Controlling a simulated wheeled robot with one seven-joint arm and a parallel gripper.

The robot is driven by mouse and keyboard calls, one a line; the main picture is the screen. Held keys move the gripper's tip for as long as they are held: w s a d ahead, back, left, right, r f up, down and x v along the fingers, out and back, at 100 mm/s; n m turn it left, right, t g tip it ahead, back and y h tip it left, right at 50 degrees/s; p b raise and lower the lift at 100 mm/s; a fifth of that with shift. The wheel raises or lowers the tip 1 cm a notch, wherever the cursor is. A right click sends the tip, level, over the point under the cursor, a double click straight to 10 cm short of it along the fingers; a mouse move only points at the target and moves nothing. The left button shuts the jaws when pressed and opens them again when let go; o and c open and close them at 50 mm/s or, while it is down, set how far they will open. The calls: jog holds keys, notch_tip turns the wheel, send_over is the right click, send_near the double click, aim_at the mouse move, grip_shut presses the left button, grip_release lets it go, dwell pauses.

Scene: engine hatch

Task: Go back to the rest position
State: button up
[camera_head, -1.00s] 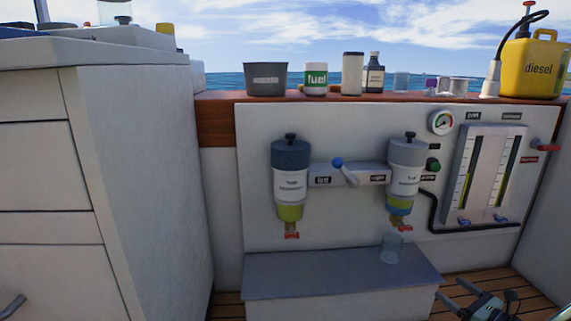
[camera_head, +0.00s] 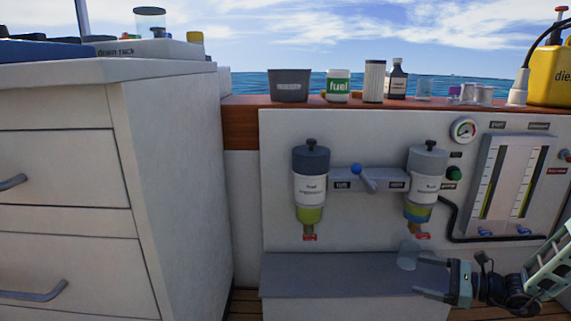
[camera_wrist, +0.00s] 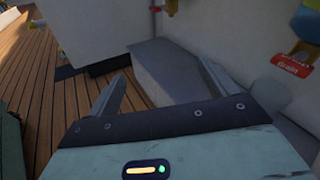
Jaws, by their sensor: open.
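My gripper (camera_head: 432,274) is at the lower right of the head view, in front of the right end of the grey step. A clear cup (camera_head: 408,255) stands on the step under the right fuel filter (camera_head: 425,180), just above the gripper in the picture. In the wrist view my gripper (camera_wrist: 160,85) has its two fingers spread apart, with nothing between them. The step (camera_wrist: 172,65) lies beyond the fingers.
The left fuel filter (camera_head: 311,185) and a blue-knobbed valve (camera_head: 360,172) are on the white panel. A white drawer cabinet (camera_head: 180,180) stands at the left. A wooden ledge (camera_head: 243,122) carries several containers, with a yellow diesel can (camera_head: 555,85) at the right. Wooden floor (camera_wrist: 35,85) is clear at the left.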

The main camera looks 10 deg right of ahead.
jog(key=s+a+r+n+g+p, duration=0.25)
jog(key=a+r+n+g, duration=0.45)
jog(key=a, duration=0.5)
jog(key=s+a+r+n+g+p, duration=0.1)
jog(key=s+a+r+n+g, duration=0.3)
jog(key=a+r+n+g, duration=0.6)
jog(key=s+a+r+n+t+h+p, duration=0.3)
jog(key=s+a+r+n+h, duration=0.35)
jog(key=s+n, duration=0.2)
jog(key=s+a+r+n+t+h+p, duration=0.25)
jog(key=s+a+r+n+h, duration=0.35)
jog(key=s, duration=0.4)
notch_tip(320, 180, up, 36)
jog(key=y+p, duration=0.1)
jog(key=p, duration=3.7)
jog(key=shift+s+a+r+n, duration=0.15)
jog(key=shift+a+r+n, duration=0.1)
jog(key=shift+n, duration=0.1)
